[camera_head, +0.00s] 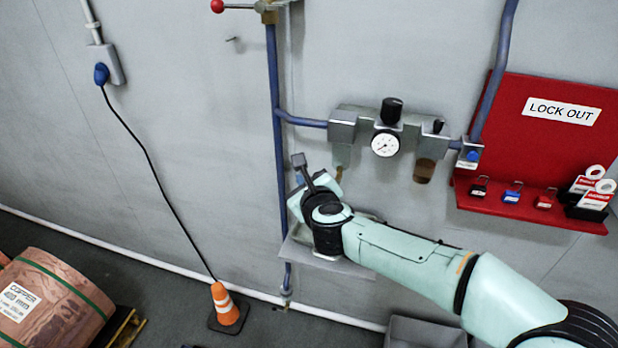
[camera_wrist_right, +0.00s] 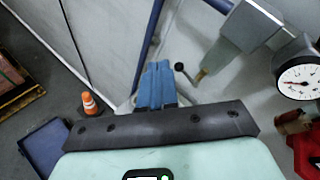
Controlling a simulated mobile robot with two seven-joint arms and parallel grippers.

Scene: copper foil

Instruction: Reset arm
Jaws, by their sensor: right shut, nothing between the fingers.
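My right arm reaches in from the lower right of the head view. Its gripper (camera_head: 299,162) is up near the blue vertical pipe, left of the gauge unit. In the right wrist view the blue fingers of my right gripper (camera_wrist_right: 158,72) are together with nothing between them. A small lever with a dark knob (camera_wrist_right: 180,67) shows just right of the fingers there; I cannot tell whether they touch. My left gripper is in neither view.
The gauge unit (camera_head: 385,144) is on the wall right of the gripper. A red lockout board (camera_head: 520,140) with padlocks hangs further right. A grey tray (camera_head: 330,262) lies behind my forearm.

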